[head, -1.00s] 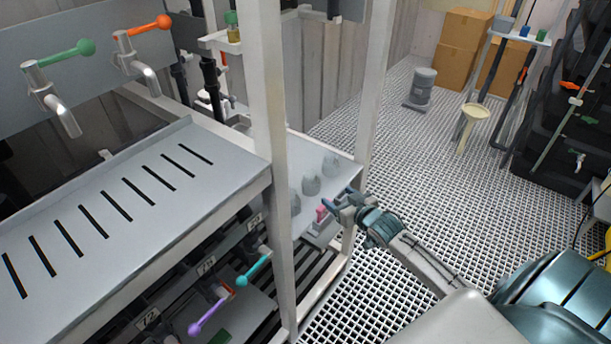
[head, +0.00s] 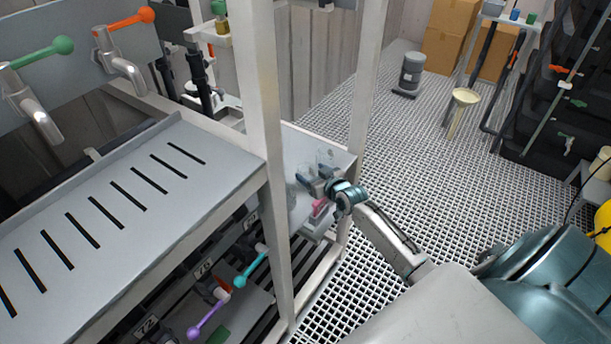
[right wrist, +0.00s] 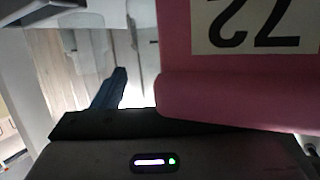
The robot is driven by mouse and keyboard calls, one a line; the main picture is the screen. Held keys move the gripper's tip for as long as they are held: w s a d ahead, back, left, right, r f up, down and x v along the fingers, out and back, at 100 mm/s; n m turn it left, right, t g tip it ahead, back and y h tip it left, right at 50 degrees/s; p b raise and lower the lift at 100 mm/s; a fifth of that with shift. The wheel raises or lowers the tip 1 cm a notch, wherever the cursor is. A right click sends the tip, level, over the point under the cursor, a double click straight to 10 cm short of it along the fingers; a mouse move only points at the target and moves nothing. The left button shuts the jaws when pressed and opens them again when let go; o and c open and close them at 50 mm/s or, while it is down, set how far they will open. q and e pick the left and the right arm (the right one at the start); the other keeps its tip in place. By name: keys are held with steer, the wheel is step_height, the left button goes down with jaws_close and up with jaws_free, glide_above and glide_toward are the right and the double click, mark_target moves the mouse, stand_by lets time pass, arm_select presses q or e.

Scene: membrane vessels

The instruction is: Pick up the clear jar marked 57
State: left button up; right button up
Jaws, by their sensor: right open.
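Clear jars stand on the pale shelf (head: 345,160) behind the white post in the head view. One jar (head: 326,158) is at the far side of my right gripper, and another (head: 291,194) is partly behind the post. No 57 can be read on any of them. My right gripper (head: 308,180) is open among the jars, its fingers pointing left; whether it touches one I cannot tell. A single blue finger (right wrist: 110,88) shows in the right wrist view. My left gripper is out of view.
A pink block (head: 319,206) sits just below my right gripper; close up in the wrist view, a pink surface (right wrist: 225,100) carries an upside-down 72. The white post (head: 265,150) stands left of the gripper. Open grating floor (head: 420,150) lies to the right.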

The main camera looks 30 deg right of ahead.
steer(key=shift+w+f, duration=0.2)
steer(key=shift+w, duration=0.5)
steer(key=shift+w+f, duration=0.2)
steer(key=shift+w, duration=0.25)
steer(key=shift+s, duration=0.1)
steer(key=shift+r, duration=0.1)
steer(key=c, duration=1)
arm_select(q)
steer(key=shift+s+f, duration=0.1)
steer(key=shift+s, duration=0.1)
arm_select(e)
steer(key=shift+c, duration=0.4)
